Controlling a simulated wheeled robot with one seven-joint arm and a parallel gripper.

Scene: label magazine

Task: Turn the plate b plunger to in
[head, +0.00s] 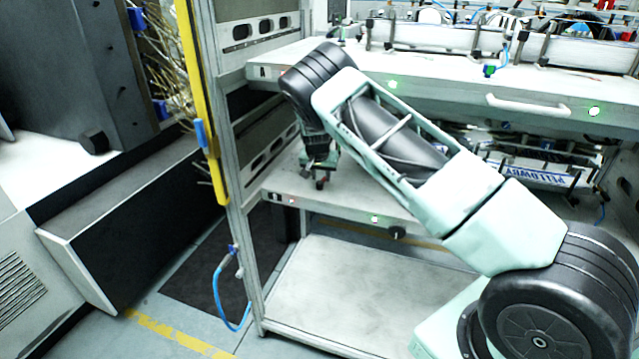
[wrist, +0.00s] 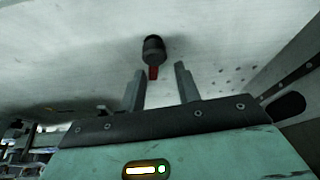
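The plate b plunger, a black knob (wrist: 153,45) with a red part at its lower end, stands on a pale plate surface in the wrist view. In the head view a small dark knob (head: 320,183) shows on the lower plate (head: 350,198), just below my gripper (head: 318,163). My gripper (wrist: 160,68) is open, with its two grey fingers apart and nothing held. The red part shows between the fingertips in the wrist view, the black knob just beyond them. I cannot tell whether a finger touches it.
The upper plate (head: 370,74), marked A, lies above my gripper and has a white handle (head: 541,104). The rack post (head: 233,190) and yellow strip (head: 196,95) stand left. The bottom shelf (head: 330,290) is bare.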

